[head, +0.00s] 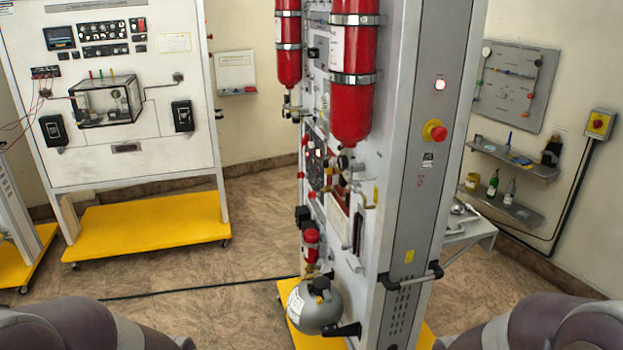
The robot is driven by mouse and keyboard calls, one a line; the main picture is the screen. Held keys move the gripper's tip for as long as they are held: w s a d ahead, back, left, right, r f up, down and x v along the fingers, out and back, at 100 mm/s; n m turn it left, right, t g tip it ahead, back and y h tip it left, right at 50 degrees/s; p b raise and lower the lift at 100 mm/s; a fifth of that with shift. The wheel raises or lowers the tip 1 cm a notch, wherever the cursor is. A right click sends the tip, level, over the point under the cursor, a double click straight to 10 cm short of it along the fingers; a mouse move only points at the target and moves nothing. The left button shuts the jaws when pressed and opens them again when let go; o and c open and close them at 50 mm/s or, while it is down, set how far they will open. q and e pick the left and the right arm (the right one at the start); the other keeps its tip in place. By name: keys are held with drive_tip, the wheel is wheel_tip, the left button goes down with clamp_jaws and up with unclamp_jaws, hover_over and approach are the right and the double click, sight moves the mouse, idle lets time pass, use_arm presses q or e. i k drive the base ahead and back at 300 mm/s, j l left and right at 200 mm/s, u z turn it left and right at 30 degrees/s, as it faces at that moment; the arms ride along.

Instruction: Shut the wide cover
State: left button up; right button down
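The oxygen trainer (408,150) stands right of centre, seen nearly edge-on, with its equipped face turned to the left. Red cylinders (352,112) hang high on that face, and a grey round tank (314,306) sits low on it. A small pale panel with a red edge (337,217) and a dark-framed plate (358,232) show on the face at mid height. I cannot tell which part is the wide cover, or whether it is open. Only parts of my arms show at the bottom corners; both grippers are out of view.
A white training board (105,165) on a yellow wheeled base (150,226) stands at the left. Bare floor (235,280) lies between it and the trainer. A black cable (200,288) crosses this floor. Shelves (512,160) and a small table (468,232) are at the right.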

sight(314, 123)
drive_tip(key=i+j+z, duration=0.15)
drive_tip(key=z, duration=0.25)
drive_tip(key=i+j+z, duration=0.1)
drive_tip(key=j+z, duration=0.15)
drive_tip(key=z, duration=0.15)
drive_tip(key=i+j+z, duration=0.1)
drive_tip(key=z, duration=0.35)
drive_tip(key=j, duration=0.1)
